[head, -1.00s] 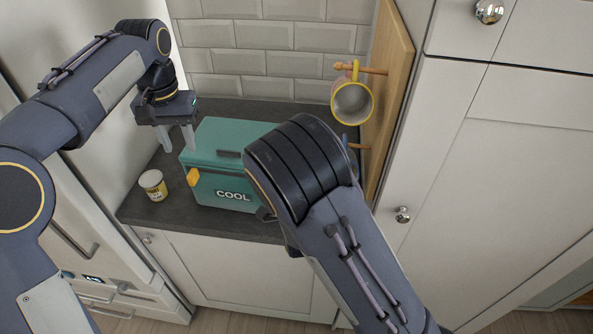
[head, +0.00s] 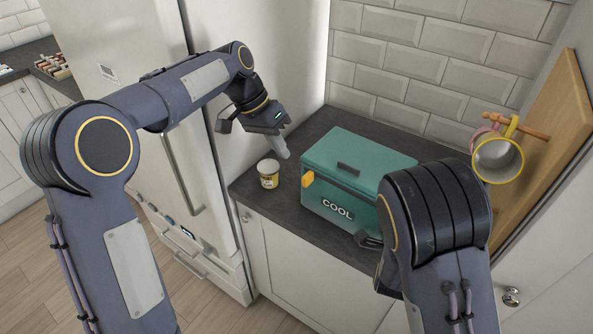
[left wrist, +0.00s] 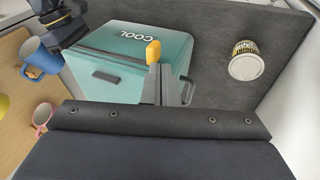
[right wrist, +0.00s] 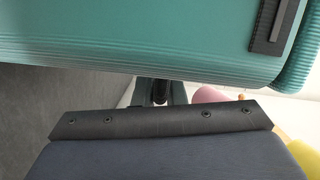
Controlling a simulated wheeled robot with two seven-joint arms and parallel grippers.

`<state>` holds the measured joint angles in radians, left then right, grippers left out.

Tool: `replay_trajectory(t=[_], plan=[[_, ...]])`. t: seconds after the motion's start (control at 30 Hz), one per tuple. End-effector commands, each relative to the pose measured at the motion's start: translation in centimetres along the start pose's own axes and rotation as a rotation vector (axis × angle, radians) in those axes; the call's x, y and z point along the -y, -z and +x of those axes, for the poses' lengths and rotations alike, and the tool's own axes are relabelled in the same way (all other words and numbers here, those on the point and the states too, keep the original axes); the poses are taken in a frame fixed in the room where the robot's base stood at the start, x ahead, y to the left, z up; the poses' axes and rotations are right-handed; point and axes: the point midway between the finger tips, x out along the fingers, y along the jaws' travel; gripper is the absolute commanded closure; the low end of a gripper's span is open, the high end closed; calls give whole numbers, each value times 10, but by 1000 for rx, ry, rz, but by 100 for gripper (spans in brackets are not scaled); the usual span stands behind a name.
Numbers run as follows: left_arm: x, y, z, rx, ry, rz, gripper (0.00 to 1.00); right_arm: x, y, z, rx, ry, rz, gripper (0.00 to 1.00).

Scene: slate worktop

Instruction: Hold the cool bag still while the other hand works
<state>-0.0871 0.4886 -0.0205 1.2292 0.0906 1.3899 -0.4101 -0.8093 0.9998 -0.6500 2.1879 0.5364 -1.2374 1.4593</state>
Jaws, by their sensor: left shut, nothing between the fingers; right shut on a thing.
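The teal cool bag (head: 345,190), marked COOL, stands upright and closed on the dark worktop. It has a yellow tab (head: 308,179) at its front left corner; the tab also shows in the left wrist view (left wrist: 154,52). My left gripper (head: 283,152) is shut and empty, just off the bag's left end. In the left wrist view its fingers (left wrist: 172,86) lie near the tab and the side handle (left wrist: 187,90). My right gripper (right wrist: 160,92) is shut on the bag's dark handle at its right end; my right arm mostly hides it in the head view.
A small labelled tin (head: 268,174) stands left of the bag; it also shows in the left wrist view (left wrist: 246,60). A yellow-rimmed mug (head: 498,160) hangs from a wooden board (head: 560,130) at the right. A blue mug (left wrist: 40,60) shows in the left wrist view. A tiled wall is behind.

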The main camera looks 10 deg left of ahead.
Motion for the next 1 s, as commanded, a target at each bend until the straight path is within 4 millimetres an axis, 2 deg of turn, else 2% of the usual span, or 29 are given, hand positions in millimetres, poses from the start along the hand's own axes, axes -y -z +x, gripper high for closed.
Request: replay_trajectory(t=[0.03,0.13,0.33,0.7,0.83,1.0], plan=[[10,-7,-4,-50,-38,16,100,0,0,0,1,-1,-1,100],[20,-13,-11,-138,-85,60,100,0,-1,0,2,-1,-1,100],[25,-14,-8,-207,-112,96,100,0,-1,0,2,0,-1,100],[16,-2,55,-203,-113,97,100,0,-1,0,2,0,-1,100],[15,2,71,-203,-112,97,100,0,-1,0,2,0,-1,100],[13,4,81,-205,-110,98,100,0,-1,0,2,0,-1,100]])
